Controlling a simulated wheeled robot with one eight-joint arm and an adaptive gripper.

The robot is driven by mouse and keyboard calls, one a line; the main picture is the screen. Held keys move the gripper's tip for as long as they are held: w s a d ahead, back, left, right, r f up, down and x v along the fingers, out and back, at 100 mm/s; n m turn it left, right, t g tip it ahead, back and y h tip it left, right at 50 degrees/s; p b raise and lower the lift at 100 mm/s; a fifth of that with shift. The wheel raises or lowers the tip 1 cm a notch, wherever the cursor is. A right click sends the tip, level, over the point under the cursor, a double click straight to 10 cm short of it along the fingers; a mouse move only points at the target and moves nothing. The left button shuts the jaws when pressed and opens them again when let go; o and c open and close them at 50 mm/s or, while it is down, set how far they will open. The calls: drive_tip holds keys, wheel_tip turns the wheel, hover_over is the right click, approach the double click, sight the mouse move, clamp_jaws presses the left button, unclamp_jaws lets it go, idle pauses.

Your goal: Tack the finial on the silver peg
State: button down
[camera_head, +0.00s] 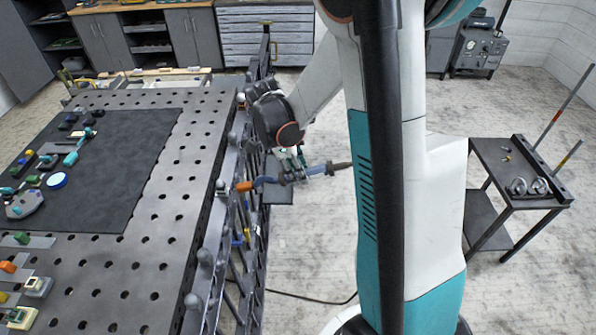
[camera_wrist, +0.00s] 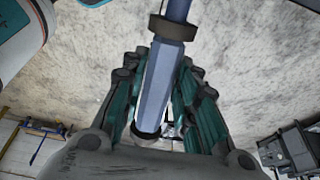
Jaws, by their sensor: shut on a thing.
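My gripper (camera_head: 292,172) is shut on a blue torch-like tool (camera_head: 318,170), just right of the dark metal gate (camera_head: 250,215). Several grey round knobs (camera_head: 205,257) stand along the gate and table edge. I cannot tell which, if any, is the finial, or make out the silver peg.
A perforated metal table (camera_head: 165,215) fills the left, with a dark mat (camera_head: 120,170) bearing small coloured parts. More blocks lie at its front left. A small dark cart (camera_head: 490,160) stands at right. A cable (camera_head: 310,298) lies on the floor. Cabinets line the back.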

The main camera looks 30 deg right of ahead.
sight(329, 163)
drive_tip(key=shift+w+a+f+b, duration=0.2)
drive_tip(key=shift+w+a+b, duration=0.2)
drive_tip(key=shift+a+b, duration=0.15)
idle(0.9)
idle(0.4)
drive_tip(key=shift+s+d+r+p, duration=0.15)
drive_tip(key=shift+s+d+r, duration=0.35)
drive_tip(key=shift+s+d, duration=0.65)
drive_tip(key=shift+s+d+r+p, duration=0.2)
drive_tip(key=shift+s+d+r, duration=0.4)
drive_tip(key=shift+d, duration=0.9)
drive_tip(key=shift+s+d+r+p, duration=0.15)
drive_tip(key=shift+s+d+r, duration=0.3)
drive_tip(key=shift+s+d, duration=0.7)
drive_tip(key=shift+w+d, duration=0.2)
